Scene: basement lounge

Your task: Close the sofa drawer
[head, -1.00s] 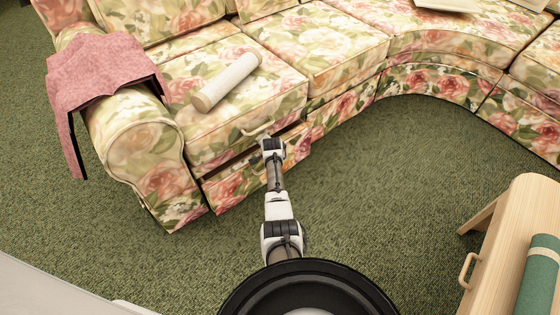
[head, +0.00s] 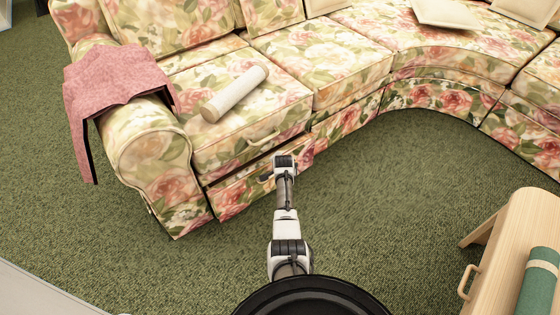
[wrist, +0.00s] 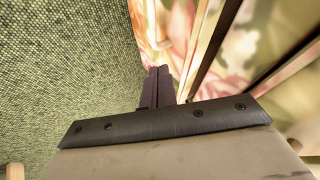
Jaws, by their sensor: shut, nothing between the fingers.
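The sofa drawer (head: 238,193) is the floral front panel low under the left seat of the sofa. A narrow dark gap runs along its top, so it looks slightly out. A pale curved handle (head: 264,138) is on the seat front above it. My gripper (head: 272,160) is at the right part of the drawer front; its fingertips are mostly hidden by my wrist in the head view. In the wrist view my gripper (wrist: 160,72) is shut and empty, its tips at or very near the floral panel (wrist: 180,40). I cannot tell whether they touch.
A white bolster (head: 235,93) lies on the left seat. A pink cloth (head: 112,78) drapes over the sofa arm. A wooden table (head: 495,262) with a green roll (head: 540,285) stands at the right. Green carpet (head: 370,190) is clear in between.

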